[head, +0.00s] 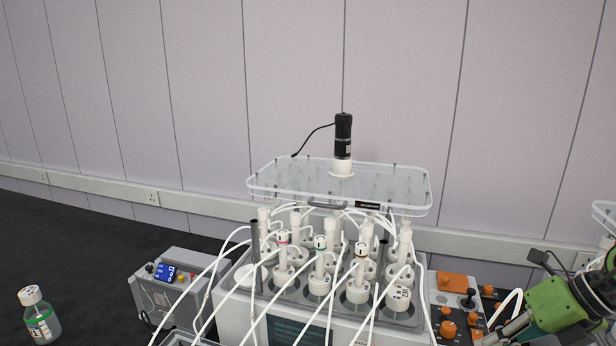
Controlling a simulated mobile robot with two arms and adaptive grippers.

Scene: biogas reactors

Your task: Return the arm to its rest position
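My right gripper (492,341) reaches in at the lower right corner, with a green body, a dark wrist behind it and grey fingers pointing down and left. Its fingers are partly cut off by the bottom edge, and I cannot tell whether they are open or shut or hold anything. It is beside the orange-knobbed control unit (447,314), right of the reactor block (240,312). My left arm and gripper are not in view.
White-capped reactor bottles (319,285) with many white tubes stand in the block. Above is a clear plate (270,183) carrying a black motor (343,135). A grey device (163,297) and a green-banded bottle (41,318) stand left. Dark space lies between bottle and device.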

